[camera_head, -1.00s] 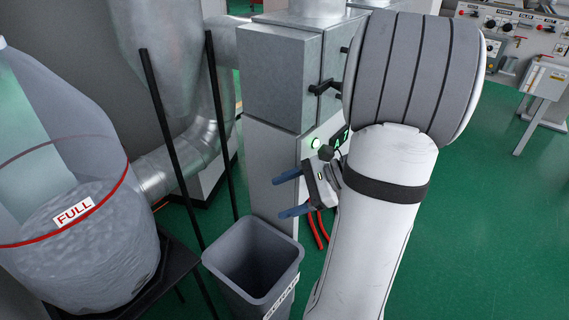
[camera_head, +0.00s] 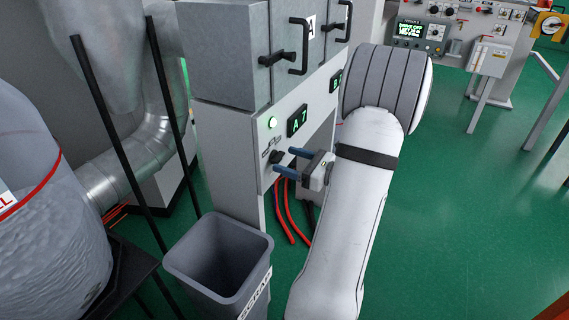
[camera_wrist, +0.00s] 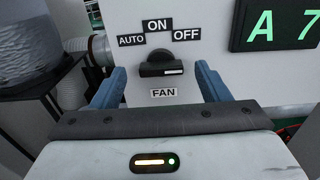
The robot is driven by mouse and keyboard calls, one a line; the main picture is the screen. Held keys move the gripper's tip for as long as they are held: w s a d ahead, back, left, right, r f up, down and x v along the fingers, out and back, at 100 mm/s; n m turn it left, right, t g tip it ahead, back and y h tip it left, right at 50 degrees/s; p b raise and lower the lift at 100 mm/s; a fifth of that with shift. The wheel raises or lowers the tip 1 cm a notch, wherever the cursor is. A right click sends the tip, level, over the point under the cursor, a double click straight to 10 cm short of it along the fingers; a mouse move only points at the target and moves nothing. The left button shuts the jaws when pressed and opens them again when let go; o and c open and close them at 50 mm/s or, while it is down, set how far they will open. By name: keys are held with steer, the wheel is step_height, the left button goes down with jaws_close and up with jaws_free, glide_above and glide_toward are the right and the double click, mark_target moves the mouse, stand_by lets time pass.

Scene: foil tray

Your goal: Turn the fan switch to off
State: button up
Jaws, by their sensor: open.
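The fan switch (camera_wrist: 158,64) is a black knob on the light grey panel, centred in the wrist view. Its grip bar lies about level, with a white mark at the right end. Labels AUTO, ON and OFF stand left, above and right of it, and FAN below. In the head view the switch (camera_head: 277,157) is small and partly hidden by my fingers. My gripper (camera_head: 286,161) is in front of the panel, with its blue fingers pointing at it. In the wrist view the fingers are open to the left and right of the knob, with gaps to it.
Black door handles (camera_head: 299,47) jut out higher up. A grey scrap bin (camera_head: 219,262) stands below left, and red hoses (camera_head: 288,218) hang below.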

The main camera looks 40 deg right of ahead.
steer(key=shift+w+a, duration=0.2)
steer(key=shift+w, duration=0.3)
